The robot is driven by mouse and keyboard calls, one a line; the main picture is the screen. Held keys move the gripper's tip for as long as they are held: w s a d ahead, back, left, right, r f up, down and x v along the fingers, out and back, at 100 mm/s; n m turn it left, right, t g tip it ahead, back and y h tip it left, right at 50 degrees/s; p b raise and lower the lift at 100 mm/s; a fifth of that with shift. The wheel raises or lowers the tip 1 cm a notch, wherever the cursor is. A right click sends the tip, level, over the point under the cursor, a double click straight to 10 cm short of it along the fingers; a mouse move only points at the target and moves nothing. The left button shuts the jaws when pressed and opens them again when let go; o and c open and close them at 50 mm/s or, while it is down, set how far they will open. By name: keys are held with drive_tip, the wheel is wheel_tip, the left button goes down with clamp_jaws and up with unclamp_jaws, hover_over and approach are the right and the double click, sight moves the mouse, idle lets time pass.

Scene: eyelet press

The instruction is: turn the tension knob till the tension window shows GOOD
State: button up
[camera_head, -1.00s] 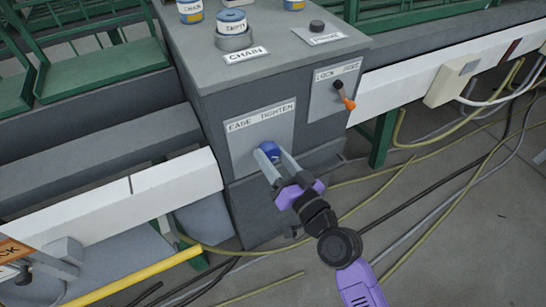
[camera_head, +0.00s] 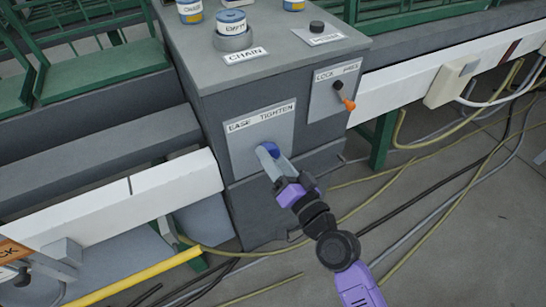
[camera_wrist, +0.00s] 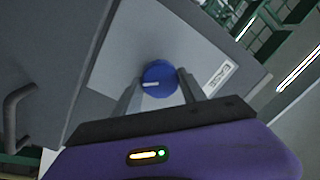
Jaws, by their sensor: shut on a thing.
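The blue tension knob (camera_head: 268,149) sits on a light plate (camera_head: 246,142) labelled EASE TIGHTEN, on the front of the grey press cabinet. My gripper (camera_head: 270,152) is shut on the knob, one finger on each side. In the wrist view the knob (camera_wrist: 160,78) shows between the two fingers (camera_wrist: 160,88), with a white pointer line lying nearly level across it. The EASE label (camera_wrist: 220,78) shows at the right there. I cannot make out a tension window or the word GOOD in either view.
An orange-tipped lever (camera_head: 347,102) stands out from the LOCK plate to the right of the knob. A white rail (camera_head: 175,180) runs at the left. Hoses (camera_head: 440,200) lie on the floor.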

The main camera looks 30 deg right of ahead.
drive_tip(key=o, duration=1.4)
drive_tip(key=shift+c, duration=0.2)
drive_tip(key=s+b, duration=0.2)
drive_tip(key=s, duration=0.5)
drive_tip(key=shift+s+d+f, duration=0.2)
drive_tip(key=shift+s, duration=0.2)
